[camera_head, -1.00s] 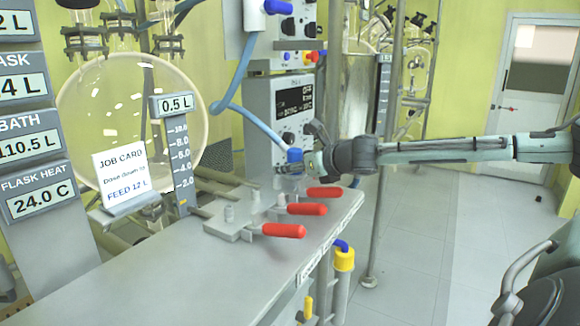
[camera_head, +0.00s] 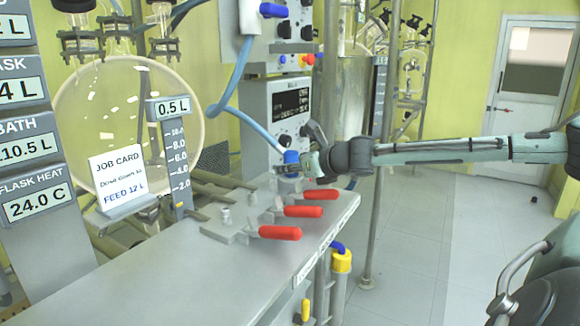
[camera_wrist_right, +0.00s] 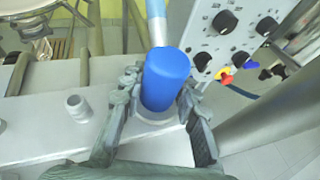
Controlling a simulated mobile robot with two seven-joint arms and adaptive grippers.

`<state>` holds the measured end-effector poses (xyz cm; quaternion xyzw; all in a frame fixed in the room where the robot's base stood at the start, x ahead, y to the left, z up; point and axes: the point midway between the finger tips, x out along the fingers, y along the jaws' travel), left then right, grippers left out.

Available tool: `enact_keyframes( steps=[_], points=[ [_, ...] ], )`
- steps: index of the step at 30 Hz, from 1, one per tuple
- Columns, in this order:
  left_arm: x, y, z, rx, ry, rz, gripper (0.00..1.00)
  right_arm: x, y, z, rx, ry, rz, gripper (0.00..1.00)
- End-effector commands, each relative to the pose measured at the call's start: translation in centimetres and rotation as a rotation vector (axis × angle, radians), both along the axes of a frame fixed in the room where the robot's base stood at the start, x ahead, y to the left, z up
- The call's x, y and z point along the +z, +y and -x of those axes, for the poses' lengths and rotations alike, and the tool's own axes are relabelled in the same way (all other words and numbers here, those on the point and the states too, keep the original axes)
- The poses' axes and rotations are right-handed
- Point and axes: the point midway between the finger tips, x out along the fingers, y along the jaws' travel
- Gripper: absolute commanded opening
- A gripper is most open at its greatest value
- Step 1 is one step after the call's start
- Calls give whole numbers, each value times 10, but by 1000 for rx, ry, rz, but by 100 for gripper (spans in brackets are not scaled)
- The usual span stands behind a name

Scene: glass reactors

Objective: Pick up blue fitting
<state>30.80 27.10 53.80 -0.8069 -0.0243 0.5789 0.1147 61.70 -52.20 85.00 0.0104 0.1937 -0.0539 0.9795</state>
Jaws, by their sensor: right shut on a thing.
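The blue fitting (camera_head: 291,157) is a short blue cylinder on the end of a light-blue hose, at the far end of the grey bench. In the right wrist view the blue fitting (camera_wrist_right: 165,80) stands between the two fingers, over a pale round base. My right gripper (camera_head: 288,166) comes in from the right and is shut on the fitting. The right wrist view shows its fingers (camera_wrist_right: 160,92) on both sides of it. Whether the fitting is clear of its base cannot be told. My left gripper is not in view.
Red-handled valves (camera_head: 280,233) sit on the grey bench (camera_head: 190,275) near the fitting. A bare metal stub (camera_wrist_right: 78,107) stands beside it. A control box (camera_head: 290,110) rises behind, and a metal pole (camera_head: 380,200) stands to the right. A round glass flask (camera_head: 125,115) is at left.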

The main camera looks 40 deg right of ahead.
Motion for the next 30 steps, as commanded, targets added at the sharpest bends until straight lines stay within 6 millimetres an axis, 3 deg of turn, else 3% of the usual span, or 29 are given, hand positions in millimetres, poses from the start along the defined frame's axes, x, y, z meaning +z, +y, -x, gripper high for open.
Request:
enact_keyframes(
  steps=[3, 12, 24, 30],
  points=[
    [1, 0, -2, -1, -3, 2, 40, 4, 0, 1, -1, 5, 0, 0],
    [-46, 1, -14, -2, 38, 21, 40, 45, 2, 1, 1, 3, 2, 0],
    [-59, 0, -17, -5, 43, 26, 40, 86, 74, 23, 3, 0, 3, 0],
    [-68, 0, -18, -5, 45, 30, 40, 101, 99, 31, 1, 1, 0, 0]
  ],
)
